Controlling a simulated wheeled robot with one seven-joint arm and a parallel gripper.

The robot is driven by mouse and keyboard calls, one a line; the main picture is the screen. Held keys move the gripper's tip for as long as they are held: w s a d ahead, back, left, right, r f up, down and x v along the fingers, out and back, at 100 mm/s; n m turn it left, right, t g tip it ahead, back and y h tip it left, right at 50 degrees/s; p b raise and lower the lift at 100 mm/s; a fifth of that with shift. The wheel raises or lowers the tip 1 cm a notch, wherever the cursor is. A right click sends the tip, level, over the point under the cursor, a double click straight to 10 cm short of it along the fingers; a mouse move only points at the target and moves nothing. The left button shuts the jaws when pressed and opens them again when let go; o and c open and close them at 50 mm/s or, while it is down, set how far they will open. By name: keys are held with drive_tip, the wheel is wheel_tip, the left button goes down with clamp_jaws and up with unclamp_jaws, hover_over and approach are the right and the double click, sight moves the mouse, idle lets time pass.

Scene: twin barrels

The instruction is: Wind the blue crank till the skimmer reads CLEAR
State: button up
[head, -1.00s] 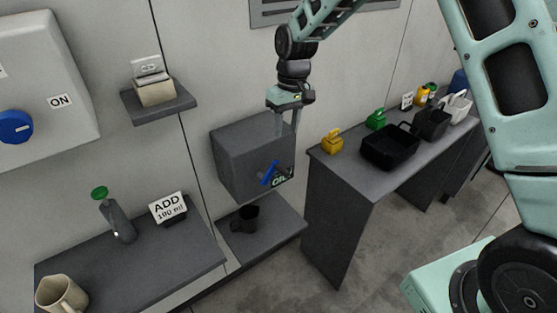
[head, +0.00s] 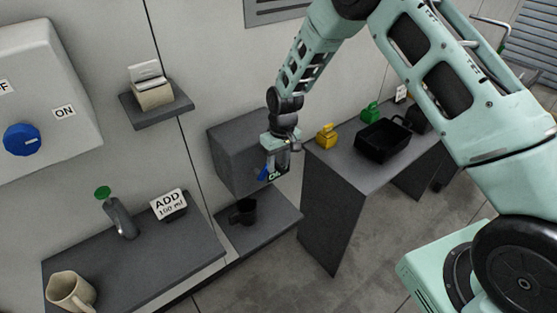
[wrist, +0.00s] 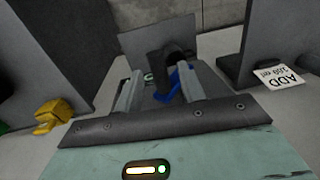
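The skimmer is a grey wall-mounted box (head: 233,158) in the head view. Its blue crank (head: 263,173) sticks out of the front, partly covered by my gripper. A small dark display (head: 278,175) with green letters is beside the crank. It is partly hidden now and I cannot read the whole word. My gripper (head: 275,168) is in front of the box, pointing down at the crank. In the wrist view the two fingers of my gripper (wrist: 162,78) stand apart, with the blue crank (wrist: 175,82) between or just beyond them, nearer the right finger. I cannot tell whether they touch it.
A black cup (head: 243,212) stands on the low shelf (head: 285,218) under the box. On the right, a bench (head: 335,190) holds a yellow item (head: 326,136), a green item (head: 370,111) and a black tray (head: 383,142). On the left are an ADD sign (head: 169,204), bottle (head: 122,220) and mug (head: 70,292).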

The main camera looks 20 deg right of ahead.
clamp_jaws()
drive_tip(key=shift+d+f, duration=0.1)
